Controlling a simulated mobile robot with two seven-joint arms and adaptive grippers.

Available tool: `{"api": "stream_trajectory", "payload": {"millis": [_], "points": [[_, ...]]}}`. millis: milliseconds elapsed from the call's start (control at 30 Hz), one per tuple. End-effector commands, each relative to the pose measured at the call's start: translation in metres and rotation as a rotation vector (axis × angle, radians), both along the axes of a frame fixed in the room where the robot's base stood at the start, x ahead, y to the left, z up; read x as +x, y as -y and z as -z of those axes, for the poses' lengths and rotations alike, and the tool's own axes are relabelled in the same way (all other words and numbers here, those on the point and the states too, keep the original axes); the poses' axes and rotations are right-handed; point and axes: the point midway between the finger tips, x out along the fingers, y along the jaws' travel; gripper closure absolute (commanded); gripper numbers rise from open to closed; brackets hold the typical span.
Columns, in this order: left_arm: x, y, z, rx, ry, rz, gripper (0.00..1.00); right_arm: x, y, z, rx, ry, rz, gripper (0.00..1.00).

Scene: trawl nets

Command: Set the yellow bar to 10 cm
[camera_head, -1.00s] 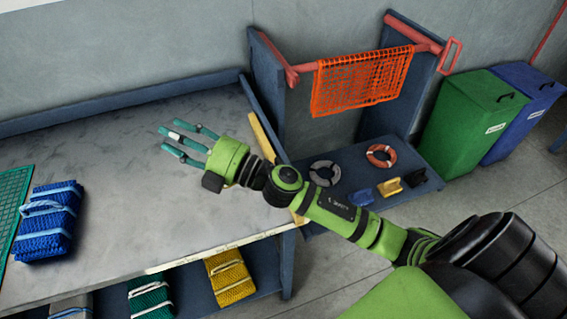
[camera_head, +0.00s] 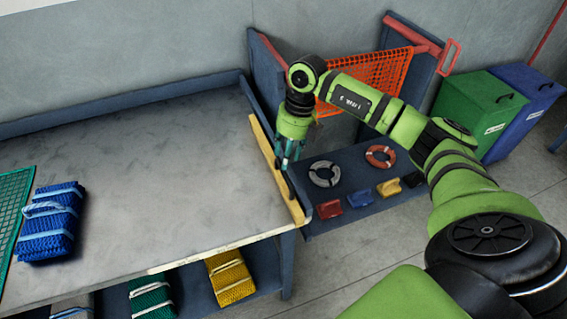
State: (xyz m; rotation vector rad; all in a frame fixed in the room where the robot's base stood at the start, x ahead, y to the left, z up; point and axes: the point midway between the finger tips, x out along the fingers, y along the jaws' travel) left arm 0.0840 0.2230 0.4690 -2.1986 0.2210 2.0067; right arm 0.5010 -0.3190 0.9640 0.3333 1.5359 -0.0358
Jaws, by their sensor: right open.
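A long pale-yellow bar (camera_head: 262,142) runs along the right edge of the grey worktable (camera_head: 170,150). I cannot read any scale marks on it. My left gripper is out of view.
A low shelf right of the table holds a grey ring (camera_head: 325,174), an orange ring (camera_head: 380,156), and red (camera_head: 330,209), blue (camera_head: 362,197) and yellow (camera_head: 388,187) blocks. An orange net (camera_head: 375,75) hangs behind my arm. A blue net bundle (camera_head: 48,225) lies at left; the table's middle is clear.

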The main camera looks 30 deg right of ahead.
Motion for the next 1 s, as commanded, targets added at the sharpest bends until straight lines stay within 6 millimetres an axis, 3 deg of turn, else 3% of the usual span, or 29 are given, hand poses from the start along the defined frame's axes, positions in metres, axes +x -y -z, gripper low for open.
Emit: {"api": "stream_trajectory", "payload": {"millis": [300, 633, 733, 767, 1000], "points": [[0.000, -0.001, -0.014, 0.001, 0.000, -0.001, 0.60, 0.002, -0.009, 0.039, 0.004, -0.001, -0.002, 0.55], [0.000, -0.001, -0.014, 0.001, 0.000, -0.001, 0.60, 0.002, -0.010, 0.044, 0.004, 0.001, -0.003, 0.55], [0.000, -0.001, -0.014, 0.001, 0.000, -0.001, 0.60, 0.002, -0.010, 0.044, 0.005, 0.002, -0.003, 0.95], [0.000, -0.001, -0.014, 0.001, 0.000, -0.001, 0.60, 0.002, -0.010, 0.044, 0.005, 0.002, -0.003, 1.00], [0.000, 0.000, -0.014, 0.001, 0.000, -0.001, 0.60, 0.004, -0.016, 0.044, 0.006, 0.002, -0.005, 1.00]]}}
